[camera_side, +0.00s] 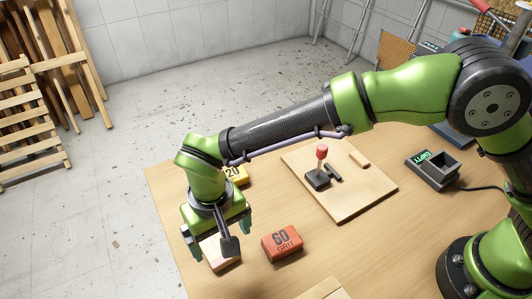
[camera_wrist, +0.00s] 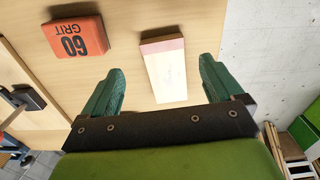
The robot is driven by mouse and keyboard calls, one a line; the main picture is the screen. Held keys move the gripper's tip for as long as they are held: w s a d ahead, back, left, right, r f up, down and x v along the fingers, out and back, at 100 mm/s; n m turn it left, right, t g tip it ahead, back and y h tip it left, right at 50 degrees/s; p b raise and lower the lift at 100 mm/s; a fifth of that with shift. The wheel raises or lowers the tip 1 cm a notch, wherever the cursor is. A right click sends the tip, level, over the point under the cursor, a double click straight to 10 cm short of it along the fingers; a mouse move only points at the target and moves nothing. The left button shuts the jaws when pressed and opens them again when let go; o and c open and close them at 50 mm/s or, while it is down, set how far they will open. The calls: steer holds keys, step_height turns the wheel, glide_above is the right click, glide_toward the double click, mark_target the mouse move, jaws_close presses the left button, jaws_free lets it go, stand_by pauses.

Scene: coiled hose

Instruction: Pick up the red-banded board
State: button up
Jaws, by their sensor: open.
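The red-banded board (camera_wrist: 167,76) is a short pale wooden block with a faded red band across its far end. It lies flat on the table. In the wrist view my gripper (camera_wrist: 161,65) is open, with one green finger on each side of the board and a gap on both sides. The left gap looks wider than the right. In the side view my gripper (camera_side: 218,240) hangs over the board (camera_side: 222,262) near the table's left edge and partly hides it. Height above the board is hard to tell.
An orange 60 grit block (camera_side: 282,243) lies to the right of the board. A yellow block (camera_side: 236,175) sits behind my wrist. A wooden plate (camera_side: 368,195) carries a red-knobbed clamp (camera_side: 320,170). A dark box with a green display (camera_side: 432,166) stands at right.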

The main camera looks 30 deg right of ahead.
mark_target(214, 241)
steer(key=shift+w+a+f, duration=0.15)
steer(key=shift+f, duration=1.35)
steer(key=shift+w+a+f, duration=0.1)
steer(key=shift+w+f, duration=0.05)
steer(key=shift+f, duration=1.35)
steer(key=c, duration=1.1)
steer(key=shift+c, duration=0.3)
steer(key=shift+r, duration=0.2)
